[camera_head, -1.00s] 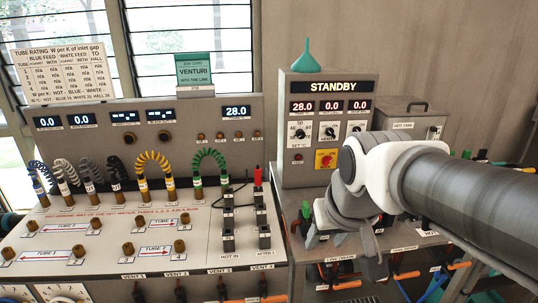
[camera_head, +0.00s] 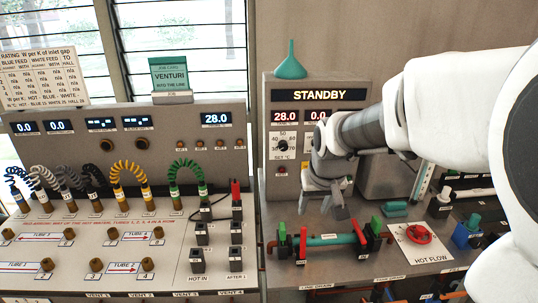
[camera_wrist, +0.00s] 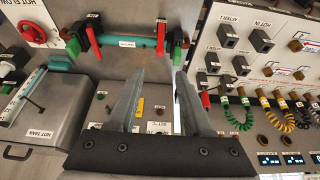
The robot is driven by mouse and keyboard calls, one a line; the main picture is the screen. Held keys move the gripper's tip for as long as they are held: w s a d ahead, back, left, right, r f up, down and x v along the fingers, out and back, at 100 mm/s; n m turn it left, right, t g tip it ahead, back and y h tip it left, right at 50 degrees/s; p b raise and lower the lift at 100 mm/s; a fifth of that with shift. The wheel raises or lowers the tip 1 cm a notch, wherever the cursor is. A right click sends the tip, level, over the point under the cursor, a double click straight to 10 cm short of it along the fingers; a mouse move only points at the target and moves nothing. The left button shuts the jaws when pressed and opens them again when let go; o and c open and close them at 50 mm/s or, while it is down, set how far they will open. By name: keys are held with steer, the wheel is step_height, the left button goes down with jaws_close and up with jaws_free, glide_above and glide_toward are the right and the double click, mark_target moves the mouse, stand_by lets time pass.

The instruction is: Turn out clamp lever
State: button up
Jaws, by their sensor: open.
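A teal tube piece (camera_head: 333,239) with a small label lies between two black clamps on the grey bench. The left clamp has a green lever (camera_head: 282,233) and a red lever (camera_head: 302,243). The right clamp has a red lever (camera_head: 359,231) and a green lever (camera_head: 376,227). In the wrist view the tube (camera_wrist: 125,41) shows near the top, with a red lever (camera_wrist: 93,40) at one end and another red lever (camera_wrist: 161,35) at the other. My gripper (camera_head: 338,211) is open and empty above the tube; its spread fingers (camera_wrist: 160,76) stand apart from the levers.
A red HOT FLOW knob (camera_head: 418,233) is to the right of the clamps. The STANDBY console (camera_head: 320,120) with a teal funnel (camera_head: 290,62) stands behind my gripper. The sloping panel with coiled hoses (camera_head: 130,240) is at left. The hot tank (camera_wrist: 45,115) shows in the wrist view.

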mark_target(304, 234)
steer(key=x, duration=1.7)
steer(key=shift+w+f, duration=0.15)
jaws_close()
stand_by(0.9)
